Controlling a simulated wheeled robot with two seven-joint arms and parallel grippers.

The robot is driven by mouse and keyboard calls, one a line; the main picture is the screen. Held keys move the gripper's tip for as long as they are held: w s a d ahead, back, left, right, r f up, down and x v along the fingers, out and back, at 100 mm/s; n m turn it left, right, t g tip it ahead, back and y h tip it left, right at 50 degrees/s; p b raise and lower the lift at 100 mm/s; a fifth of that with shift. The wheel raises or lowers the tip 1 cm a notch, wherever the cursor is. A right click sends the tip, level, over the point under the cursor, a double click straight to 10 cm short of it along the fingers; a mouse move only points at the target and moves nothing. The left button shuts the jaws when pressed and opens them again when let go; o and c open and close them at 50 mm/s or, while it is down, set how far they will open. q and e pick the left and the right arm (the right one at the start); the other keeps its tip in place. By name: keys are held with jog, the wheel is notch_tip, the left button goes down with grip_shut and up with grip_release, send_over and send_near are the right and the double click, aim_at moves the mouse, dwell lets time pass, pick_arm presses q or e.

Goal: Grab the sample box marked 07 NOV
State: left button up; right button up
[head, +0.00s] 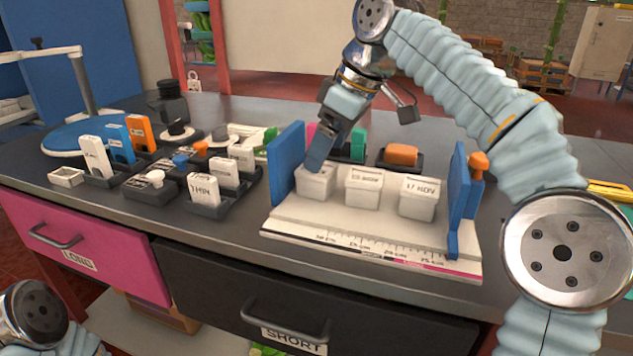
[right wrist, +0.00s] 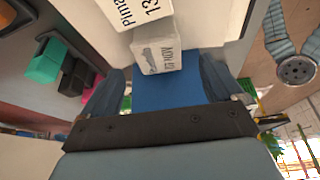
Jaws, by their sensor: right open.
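The left white sample box (head: 316,182) stands at the left end of a white rack (head: 350,222), next to a blue end wall (head: 286,160). My right gripper (head: 318,160) comes down over it from above and hides part of it. In the right wrist view the box (right wrist: 158,55) carries a small label that appears to read 07 NOV. The open right fingers (right wrist: 160,75) lie to either side of its near end, with no clear grip. My left gripper is out of view.
A middle box (head: 363,188) and a box marked 17 NOV (head: 418,198) share the rack. A blue wall (head: 458,200) closes its right end. Black holders with white, blue and orange boxes (head: 140,132) stand at the left. An orange item (head: 401,154) sits behind the rack.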

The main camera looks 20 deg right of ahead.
aim_at(317, 180)
jog(key=b+x, duration=0.1)
jog(key=x, duration=0.5)
jog(key=shift+w+r, duration=0.1)
jog(key=c, duration=1.1)
